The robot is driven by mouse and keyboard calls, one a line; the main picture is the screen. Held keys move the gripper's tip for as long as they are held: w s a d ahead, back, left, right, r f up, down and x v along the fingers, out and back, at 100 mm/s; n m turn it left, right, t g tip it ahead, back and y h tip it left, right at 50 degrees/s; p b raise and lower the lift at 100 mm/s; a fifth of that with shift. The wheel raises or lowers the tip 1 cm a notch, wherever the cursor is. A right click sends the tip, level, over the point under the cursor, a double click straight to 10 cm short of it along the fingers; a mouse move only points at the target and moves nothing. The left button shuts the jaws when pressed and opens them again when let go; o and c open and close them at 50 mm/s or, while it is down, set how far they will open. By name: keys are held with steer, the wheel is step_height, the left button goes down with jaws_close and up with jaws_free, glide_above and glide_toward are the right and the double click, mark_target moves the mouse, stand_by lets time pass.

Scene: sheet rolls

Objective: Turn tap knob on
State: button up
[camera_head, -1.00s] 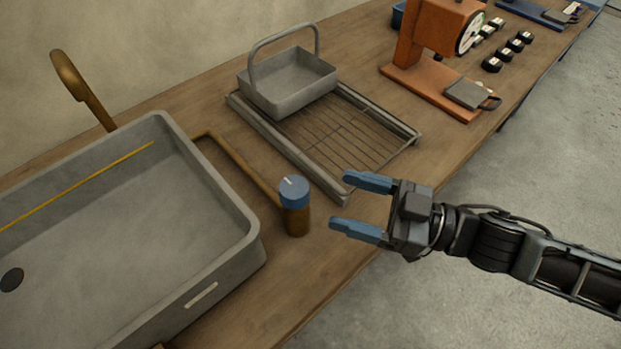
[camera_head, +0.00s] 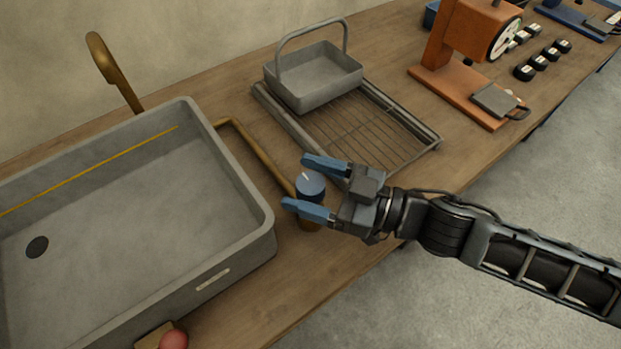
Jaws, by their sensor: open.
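The tap knob (camera_head: 309,183) is a blue cap with a white mark on its top, on a short brown post to the right of the grey sink (camera_head: 262,222). A brown pipe (camera_head: 255,150) runs from the knob post toward the back of the sink. The brass tap spout (camera_head: 115,72) stands behind the sink. My gripper (camera_head: 305,184) is open, with its two blue fingers on either side of the knob as seen from above. The near finger hides part of the post. I cannot tell whether the fingers touch the knob.
A wire drying rack (camera_head: 375,130) holding a grey handled basket (camera_head: 315,75) stands just behind my gripper. An orange scale (camera_head: 455,80) with several black weights is at the back right. A pinkish-red round thing (camera_head: 174,341) is at the bottom edge.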

steer(key=c, duration=1)
steer(key=shift+o, duration=0.2)
